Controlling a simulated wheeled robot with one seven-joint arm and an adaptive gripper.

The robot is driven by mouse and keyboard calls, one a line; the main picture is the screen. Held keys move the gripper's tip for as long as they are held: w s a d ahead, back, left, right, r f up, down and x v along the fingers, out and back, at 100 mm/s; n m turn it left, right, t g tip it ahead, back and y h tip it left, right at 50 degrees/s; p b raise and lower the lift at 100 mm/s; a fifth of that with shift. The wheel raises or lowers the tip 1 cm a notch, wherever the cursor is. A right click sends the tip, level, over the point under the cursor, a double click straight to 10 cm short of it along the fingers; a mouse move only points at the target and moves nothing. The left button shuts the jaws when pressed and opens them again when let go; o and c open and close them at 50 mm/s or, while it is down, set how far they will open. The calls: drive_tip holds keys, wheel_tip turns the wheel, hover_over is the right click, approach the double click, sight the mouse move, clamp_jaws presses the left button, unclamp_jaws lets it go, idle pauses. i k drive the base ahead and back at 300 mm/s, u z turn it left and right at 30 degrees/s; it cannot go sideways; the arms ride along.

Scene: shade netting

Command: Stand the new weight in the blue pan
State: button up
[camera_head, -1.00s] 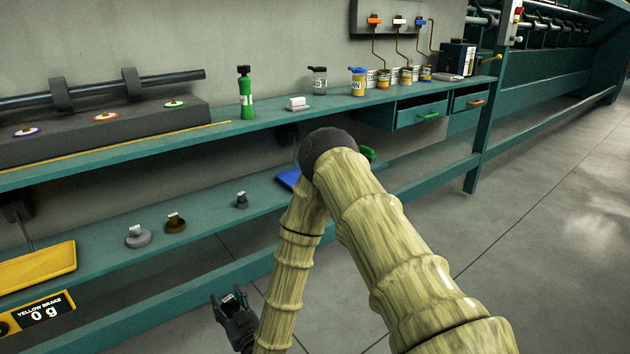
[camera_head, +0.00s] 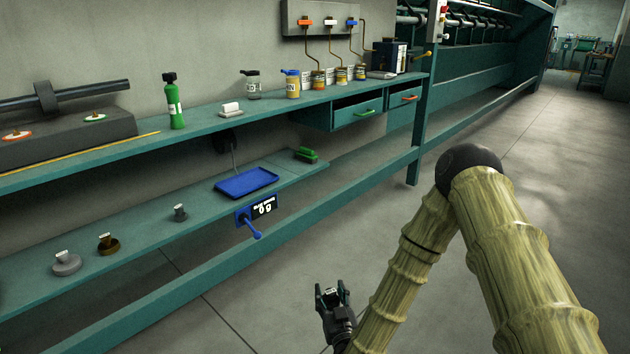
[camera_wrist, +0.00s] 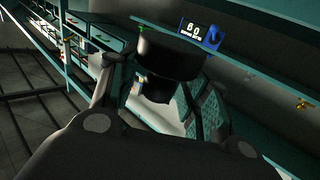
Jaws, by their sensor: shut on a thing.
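The blue pan (camera_head: 240,186) lies empty on the lower shelf in the head view. Below its front is a blue panel (camera_head: 262,208) with a readout that seems to show 0 g, and a blue lever (camera_head: 250,228). My gripper (camera_head: 333,296) is low over the floor, in front of and to the right of the pan, well apart from it. In the wrist view my gripper (camera_wrist: 165,80) is shut on a dark, round weight (camera_wrist: 172,55), with a narrower part below its wide disc. The weight is hard to make out in the head view.
The upper shelf (camera_head: 205,124) overhangs behind. The floor is clear.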

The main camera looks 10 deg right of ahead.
sight(251, 184)
drive_tip(key=z, duration=1.2)
drive_tip(key=i, duration=1.6)
drive_tip(key=u, duration=2.35)
